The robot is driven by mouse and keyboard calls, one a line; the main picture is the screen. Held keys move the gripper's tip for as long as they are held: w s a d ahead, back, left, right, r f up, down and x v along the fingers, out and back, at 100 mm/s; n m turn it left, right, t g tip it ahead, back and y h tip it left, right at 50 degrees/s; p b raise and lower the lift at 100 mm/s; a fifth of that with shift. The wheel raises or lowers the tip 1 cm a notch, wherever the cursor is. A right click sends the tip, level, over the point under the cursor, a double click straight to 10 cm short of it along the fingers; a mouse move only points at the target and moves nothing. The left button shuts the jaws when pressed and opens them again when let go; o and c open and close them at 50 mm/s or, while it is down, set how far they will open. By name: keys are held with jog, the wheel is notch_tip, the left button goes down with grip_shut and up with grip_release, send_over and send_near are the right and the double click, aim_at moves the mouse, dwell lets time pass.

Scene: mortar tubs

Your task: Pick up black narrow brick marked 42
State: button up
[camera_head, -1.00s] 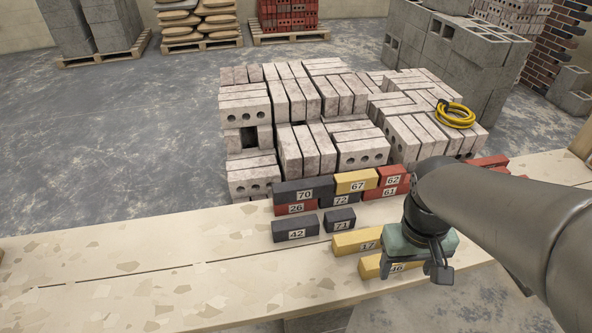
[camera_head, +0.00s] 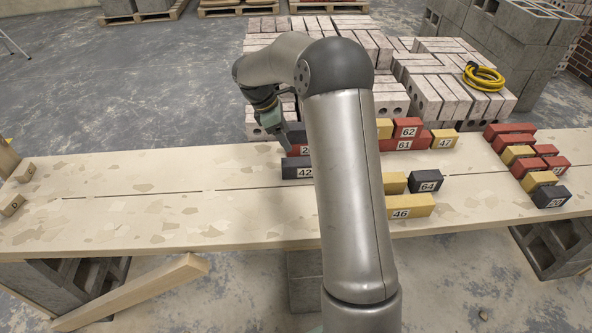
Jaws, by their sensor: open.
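The black brick marked 42 (camera_head: 292,165) lies on the pale plank table, its label facing me. Its right part is hidden behind my arm. My gripper (camera_head: 280,131) is open, pointing down, behind and a little left of and above brick 42, beside the left end of the stacked black and red bricks. It appears apart from brick 42 and holds nothing visible. My forearm covers the middle of the view.
A red brick (camera_head: 293,150) lies just behind brick 42, with a black brick (camera_head: 297,132) on top. Right of my arm are a yellow brick 46 (camera_head: 420,202), a black brick 64 (camera_head: 425,177) and red bricks 61 and 62 (camera_head: 408,122). The table's left half (camera_head: 150,205) is mostly clear.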

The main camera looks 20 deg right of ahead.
aim_at(301, 161)
jog(key=b+x, duration=0.1)
jog(key=x, duration=0.7)
jog(key=shift+f, duration=0.25)
jog(key=shift+s+b+x, duration=0.2)
jog(key=shift+b+x, duration=0.1)
jog(key=shift+x, duration=2.25)
jog(key=c, duration=1.3)
jog(key=shift+r, duration=0.1)
grip_shut()
jog(key=shift+r, duration=0.1)
